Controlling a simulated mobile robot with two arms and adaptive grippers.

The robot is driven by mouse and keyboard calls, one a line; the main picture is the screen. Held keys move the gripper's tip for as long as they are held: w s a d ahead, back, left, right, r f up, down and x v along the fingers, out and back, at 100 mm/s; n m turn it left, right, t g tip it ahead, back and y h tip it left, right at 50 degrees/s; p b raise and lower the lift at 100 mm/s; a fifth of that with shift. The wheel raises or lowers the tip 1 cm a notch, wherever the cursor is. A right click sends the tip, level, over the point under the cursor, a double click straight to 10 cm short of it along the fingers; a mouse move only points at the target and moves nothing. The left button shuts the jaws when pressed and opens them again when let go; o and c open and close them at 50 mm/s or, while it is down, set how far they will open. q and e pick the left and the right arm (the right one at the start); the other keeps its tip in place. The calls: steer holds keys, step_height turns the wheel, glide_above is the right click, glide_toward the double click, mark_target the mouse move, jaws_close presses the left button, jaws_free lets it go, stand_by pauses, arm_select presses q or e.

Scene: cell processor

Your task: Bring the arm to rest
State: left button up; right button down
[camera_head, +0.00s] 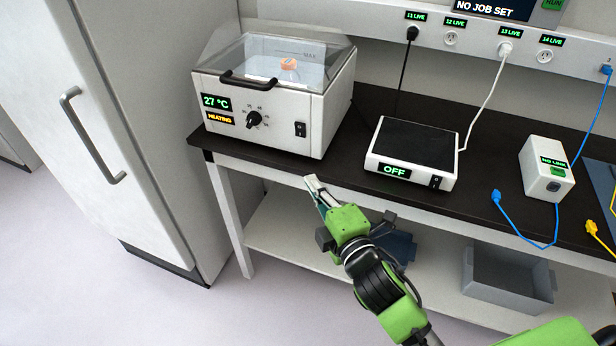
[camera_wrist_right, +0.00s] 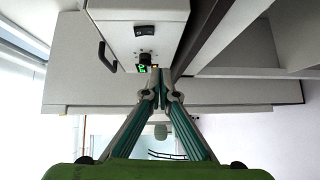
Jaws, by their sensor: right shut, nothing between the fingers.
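My right arm comes in from the lower right of the head view. Its gripper (camera_head: 318,190) is in front of the bench's front edge, below the water bath. The fingers are closed together and hold nothing. In the right wrist view the fingertips (camera_wrist_right: 160,98) meet, and the underside and front of the water bath show beyond them. My left gripper is not in view.
The water bath (camera_head: 315,115) reads 27 °C and HEATING, with its lid down. Right of it on the bench (camera_head: 290,163) are a plate device (camera_head: 380,168) marked OFF and a NO LINK box (camera_head: 535,178). A fridge (camera_head: 125,110) stands left. A grey bin (camera_head: 510,292) sits on the lower shelf.

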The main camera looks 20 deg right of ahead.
steer(key=shift+s, duration=0.1)
steer(key=shift+f, duration=0.1)
stand_by(0.4)
step_height(320, 180, down, 23)
steer(key=s+d+m+g+h, duration=0.1)
steer(key=s+d+m+g, duration=0.1)
steer(key=d+m+g, duration=0.15)
steer(key=s+d+f+m+g+h, duration=0.15)
steer(key=s+f, duration=0.25)
steer(key=f, duration=0.4)
steer(key=s+f+m+g+y, duration=0.1)
steer(key=s+f+m+g, duration=0.3)
steer(key=f, duration=0.5)
steer(key=s+d+f+m+g, duration=0.1)
steer(key=s+f+m+g, duration=0.1)
steer(key=s+f, duration=0.5)
steer(key=s+d+f+m+g+h, duration=0.1)
steer(key=s+f, duration=0.6)
steer(key=s, duration=1)
steer(key=s+d+f+m+g, duration=0.2)
steer(key=s+f+m+g, duration=0.2)
steer(key=s+f, duration=0.3)
steer(key=s+m, duration=0.1)
steer(key=s, duration=0.4)
